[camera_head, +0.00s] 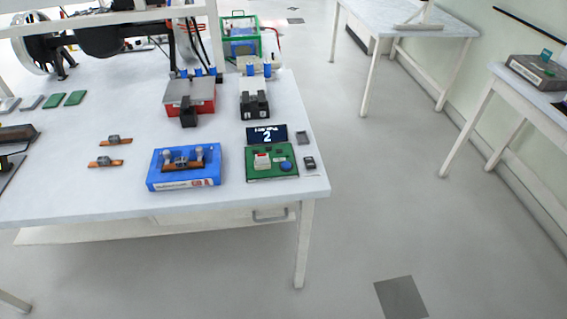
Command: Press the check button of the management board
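The management board, a green board (268,177), lies near the right front corner of the white table. A dark display (266,135) stands at its back edge and reads "2" below a small line of text. A round blue button (286,167) sits at the right of the board. A white block (262,161) with some red on it sits to its left. I cannot tell from any label which part is the check button. Neither of my grippers shows in this view, and nothing touches the board.
A blue fixture (157,180) with a copper-coloured part stands left of the board. Small dark items (309,162) lie at its right by the edge of the white table (221,191). A red box (203,108) and a white-and-black device (254,88) stand behind. Open floor lies right.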

